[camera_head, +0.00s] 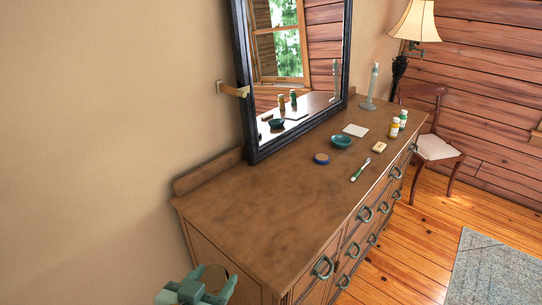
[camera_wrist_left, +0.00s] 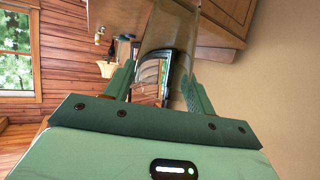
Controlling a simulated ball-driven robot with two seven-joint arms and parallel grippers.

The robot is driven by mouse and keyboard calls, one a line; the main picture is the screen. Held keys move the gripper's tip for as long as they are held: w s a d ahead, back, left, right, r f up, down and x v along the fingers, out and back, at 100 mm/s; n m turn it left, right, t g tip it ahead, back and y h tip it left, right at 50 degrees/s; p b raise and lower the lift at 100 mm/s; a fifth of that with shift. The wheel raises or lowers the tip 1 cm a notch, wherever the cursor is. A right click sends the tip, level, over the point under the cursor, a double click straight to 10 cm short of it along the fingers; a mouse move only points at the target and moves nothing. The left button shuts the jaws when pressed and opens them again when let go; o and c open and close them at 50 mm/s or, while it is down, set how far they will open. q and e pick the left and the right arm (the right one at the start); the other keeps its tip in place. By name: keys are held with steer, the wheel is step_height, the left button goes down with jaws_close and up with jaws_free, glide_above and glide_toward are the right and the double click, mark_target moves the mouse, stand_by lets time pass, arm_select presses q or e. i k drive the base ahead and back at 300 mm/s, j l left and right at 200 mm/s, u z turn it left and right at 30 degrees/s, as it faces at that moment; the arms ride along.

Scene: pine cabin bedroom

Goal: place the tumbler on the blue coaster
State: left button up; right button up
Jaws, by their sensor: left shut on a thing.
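My left gripper and the tumbler are at the near left end of the dresser, well apart from the coaster. My right gripper is not in view.
The dresser top (camera_head: 255,205) is bare at its near end. Around the coaster are a teal bowl (camera_head: 341,141), a toothbrush (camera_head: 360,170), a soap bar (camera_head: 379,147), a white square (camera_head: 355,130) and two bottles (camera_head: 394,127). A mirror (camera_head: 297,60) stands along the back.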

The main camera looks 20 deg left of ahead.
mark_target(322, 157)
steer(key=i+u, duration=0.1)
steer(key=u, duration=0.3)
steer(key=l+u, duration=0.15)
steer(key=u, duration=0.25)
steer(key=i+l+u, duration=0.1)
steer(key=u, duration=0.3)
steer(key=l+u, duration=0.15)
steer(key=u, duration=0.25)
steer(key=l+u, duration=0.2)
steer(key=u, duration=0.2)
steer(key=i+l, duration=0.1)
steer(key=l, duration=1.4)
steer(key=i+l, duration=0.1)
steer(key=l, duration=2.9)
steer(key=i+u, duration=0.05)
steer(key=i, duration=0.05)
